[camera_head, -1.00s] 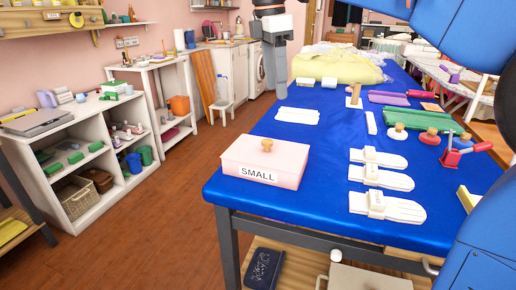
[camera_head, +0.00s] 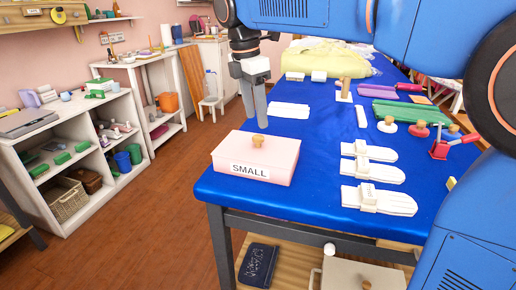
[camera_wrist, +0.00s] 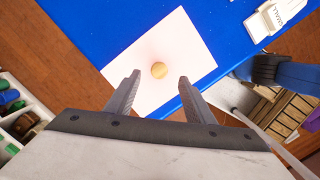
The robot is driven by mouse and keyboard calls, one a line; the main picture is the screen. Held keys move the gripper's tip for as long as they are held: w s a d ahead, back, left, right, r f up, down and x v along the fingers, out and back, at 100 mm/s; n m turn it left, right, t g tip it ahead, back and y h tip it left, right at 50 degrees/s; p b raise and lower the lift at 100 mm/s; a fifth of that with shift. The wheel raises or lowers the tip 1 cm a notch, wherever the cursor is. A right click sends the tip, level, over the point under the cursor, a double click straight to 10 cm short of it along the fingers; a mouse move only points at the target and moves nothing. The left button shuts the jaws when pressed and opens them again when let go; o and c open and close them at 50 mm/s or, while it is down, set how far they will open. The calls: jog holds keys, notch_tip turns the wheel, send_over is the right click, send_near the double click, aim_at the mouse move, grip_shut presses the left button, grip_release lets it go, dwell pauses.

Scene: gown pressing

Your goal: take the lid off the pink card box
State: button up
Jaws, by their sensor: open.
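The pink card box (camera_head: 240,174) sits at the near left corner of the blue-covered table, with a "SMALL" label on its front. Its lid (camera_head: 280,149) is on, with a round wooden knob (camera_head: 258,141) in the middle. My gripper (camera_head: 254,120) is above and slightly behind the box, fingers pointing down, apart from the knob. In the wrist view the lid (camera_wrist: 190,40) lies beyond my open gripper (camera_wrist: 160,82), and the knob (camera_wrist: 159,70) shows between the fingertips. Nothing is held.
White strapped pieces (camera_head: 380,198) lie on the blue table (camera_head: 315,160) right of the box. Wooden-knobbed tools (camera_head: 387,124) and a red clamp (camera_head: 440,146) stand farther right. White folded cloth (camera_head: 289,110) lies behind the box. A white shelf (camera_head: 75,160) stands left across open floor.

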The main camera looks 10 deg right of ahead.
aim_at(258, 137)
jog(key=shift+w+d+f, duration=0.1)
jog(key=shift+d+f, duration=0.05)
jog(key=shift+f, duration=1.35)
jog(key=shift+w+d+f, duration=0.1)
jog(key=shift+f, duration=1.4)
jog(key=shift+c, duration=0.7)
jog(key=shift+s, duration=0.1)
grip_shut()
